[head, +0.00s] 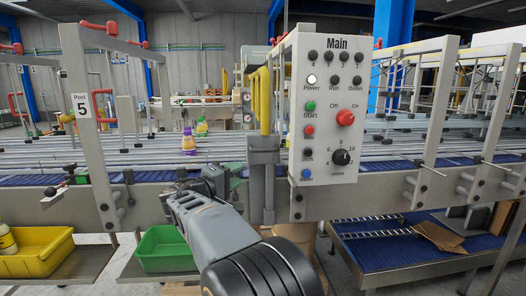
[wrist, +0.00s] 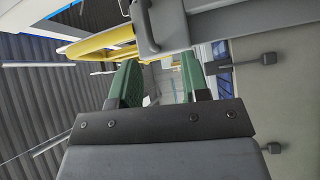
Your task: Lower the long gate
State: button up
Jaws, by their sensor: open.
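Beyond the fingertips, a grey bracket-like handle (wrist: 146,28) and yellow bars (wrist: 105,43) show, apart from the fingers. In the head view, upright yellow bars (head: 264,98) stand beside the panel. Grey gate-like frames with red ends stand along the line, one marked Post 5 (head: 84,105). I cannot tell which part is the long gate.
The Main control panel (head: 326,105) stands close on the right. A yellow bin (head: 38,262) and a green bin (head: 165,262) sit low on the left. Bottles (head: 189,143) stand on the conveyor. A blue roller bed (head: 395,262) with flat cardboard lies at lower right.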

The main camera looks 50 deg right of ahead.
aim_at(263, 151)
jog(key=shift+h, duration=0.5)
jog(key=d+r+p, duration=0.1)
jog(key=d, duration=0.3)
jog(key=w+d+r+p, duration=0.1)
jog(key=d+p, duration=0.1)
jog(key=d, duration=0.2)
jog(key=d+r+p, duration=0.1)
jog(key=d, duration=0.3)
jog(key=shift+w+d+r, duration=0.2)
jog(key=shift+w+d, duration=0.05)
jog(key=shift+w, duration=0.1)
jog(key=shift+w+d+p, duration=0.1)
jog(key=shift+d+p, duration=0.25)
jog(key=shift+d, duration=0.5)
grip_shut()
